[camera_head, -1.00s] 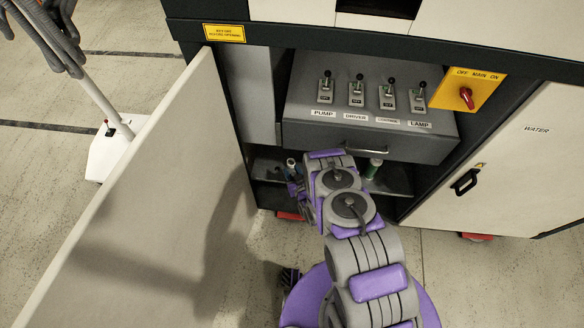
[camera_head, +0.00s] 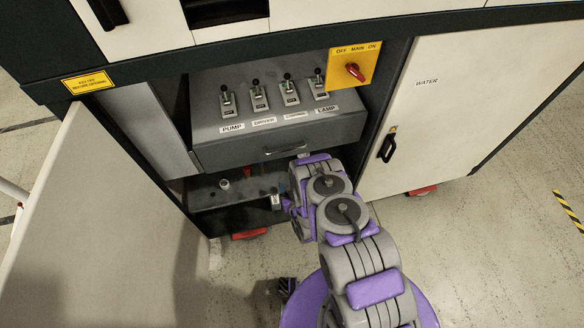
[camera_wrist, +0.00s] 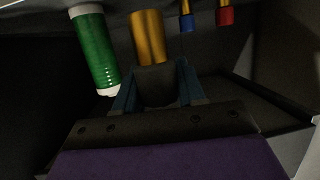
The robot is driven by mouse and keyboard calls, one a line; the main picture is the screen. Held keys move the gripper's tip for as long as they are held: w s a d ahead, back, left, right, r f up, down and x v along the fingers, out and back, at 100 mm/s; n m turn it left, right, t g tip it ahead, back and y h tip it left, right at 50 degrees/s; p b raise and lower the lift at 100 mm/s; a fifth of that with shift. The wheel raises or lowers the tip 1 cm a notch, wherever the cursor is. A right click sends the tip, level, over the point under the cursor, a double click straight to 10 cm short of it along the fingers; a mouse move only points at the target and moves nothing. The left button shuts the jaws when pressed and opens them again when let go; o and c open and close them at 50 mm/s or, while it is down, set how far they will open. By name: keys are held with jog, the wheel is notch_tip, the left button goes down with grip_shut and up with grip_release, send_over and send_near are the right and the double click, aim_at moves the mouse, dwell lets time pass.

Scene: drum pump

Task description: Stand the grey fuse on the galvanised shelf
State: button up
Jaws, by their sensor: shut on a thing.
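In the wrist view, my gripper (camera_wrist: 156,90) has its blue fingers closed on the sides of a dark grey piece (camera_wrist: 155,85), taken to be the grey fuse. A brass-coloured cylinder (camera_wrist: 148,38) lies in line beyond it; I cannot tell whether both are one piece. The galvanised shelf (camera_head: 208,197) is inside the open cabinet, below the switch panel. In the head view, my gripper (camera_head: 284,202) is at the shelf's right part, with its fingertips unclear. Whether the held piece touches the shelf cannot be seen.
A green cylinder with a white end (camera_wrist: 94,48) is beside the gripper. Small red-tipped (camera_wrist: 225,15) and blue-tipped (camera_wrist: 187,22) pieces are on the other side. A pale-topped cylinder (camera_head: 224,184) stands on the shelf's left. The switch panel (camera_head: 275,130) overhangs; the open door (camera_head: 80,220) flanks the left.

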jog(key=b+x, duration=0.1)
jog(key=x, duration=0.3)
jog(key=r+b+x, duration=0.1)
jog(key=x, duration=0.4)
jog(key=w+d+r+b+x, duration=0.1)
jog(key=x, duration=0.3)
jog(key=shift+w+r+b, duration=0.1)
jog(key=shift+w+b, duration=0.2)
jog(key=shift+w, duration=0.15)
jog(key=shift+w+a, duration=0.5)
jog(key=shift+w, duration=0.2)
notch_tip(320, 180, down, 4)
jog(key=shift+a+r+b, duration=0.1)
jog(key=shift+r+b, duration=0.1)
jog(key=shift+b, duration=0.85)
jog(key=shift+d, duration=0.2)
jog(key=o, duration=1.1)
jog(key=shift+a, duration=0.15)
jog(key=shift+c, duration=0.2)
